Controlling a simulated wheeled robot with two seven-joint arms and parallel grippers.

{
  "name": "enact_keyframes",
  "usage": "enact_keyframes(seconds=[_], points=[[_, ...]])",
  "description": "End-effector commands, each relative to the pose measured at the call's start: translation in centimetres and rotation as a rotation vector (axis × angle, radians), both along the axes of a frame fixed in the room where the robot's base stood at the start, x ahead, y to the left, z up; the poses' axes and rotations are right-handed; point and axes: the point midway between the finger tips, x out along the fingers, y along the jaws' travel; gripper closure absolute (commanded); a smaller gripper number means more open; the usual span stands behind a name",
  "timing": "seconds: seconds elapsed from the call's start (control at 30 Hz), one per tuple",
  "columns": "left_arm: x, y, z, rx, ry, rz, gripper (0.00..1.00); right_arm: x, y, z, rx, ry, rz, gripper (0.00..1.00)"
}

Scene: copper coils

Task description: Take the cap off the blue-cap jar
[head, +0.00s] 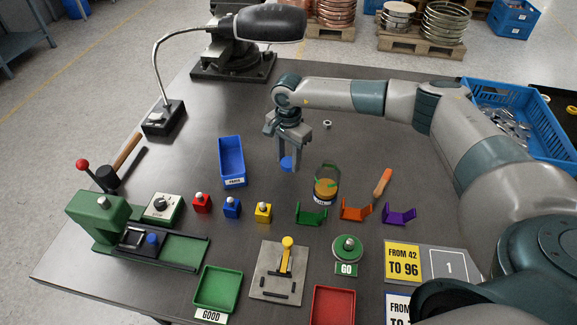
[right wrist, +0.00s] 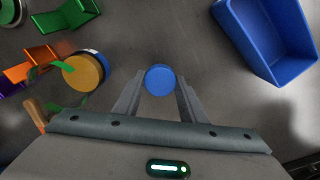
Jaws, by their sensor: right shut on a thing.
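My right gripper (head: 287,160) is shut on a round blue cap (head: 286,164), held between its fingertips. The cap also shows in the right wrist view (right wrist: 159,79), between the two fingers. The jar (head: 326,188), clear with amber contents, stands on the table to the right of the gripper, apart from the cap. No blue cap shows on its top. In the right wrist view the jar (right wrist: 84,70) is left of the fingers. My left gripper is not in view.
A blue bin (head: 231,160) stands left of the gripper. Green, orange and purple holders (head: 398,215) and an orange-handled tool (head: 382,183) are near the jar. A desk lamp (head: 164,117) stands at the back left. The table behind the gripper is mostly clear.

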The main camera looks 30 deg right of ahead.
Motion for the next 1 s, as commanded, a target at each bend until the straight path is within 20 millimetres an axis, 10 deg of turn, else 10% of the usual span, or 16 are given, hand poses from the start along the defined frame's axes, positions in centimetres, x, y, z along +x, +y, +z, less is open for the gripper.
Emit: enact_keyframes(seconds=[0.83, 0.9, 1.0], points=[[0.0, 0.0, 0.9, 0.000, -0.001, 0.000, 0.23, 0.0, 0.0, -4.1, 0.000, 0.000, 0.000, 0.89], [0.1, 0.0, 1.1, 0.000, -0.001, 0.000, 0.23, 0.0, 0.0, -4.0, 0.000, 0.000, 0.000, 0.51], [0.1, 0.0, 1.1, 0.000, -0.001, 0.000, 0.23, 0.0, 0.0, -4.0, 0.000, 0.000, 0.000, 0.44]])
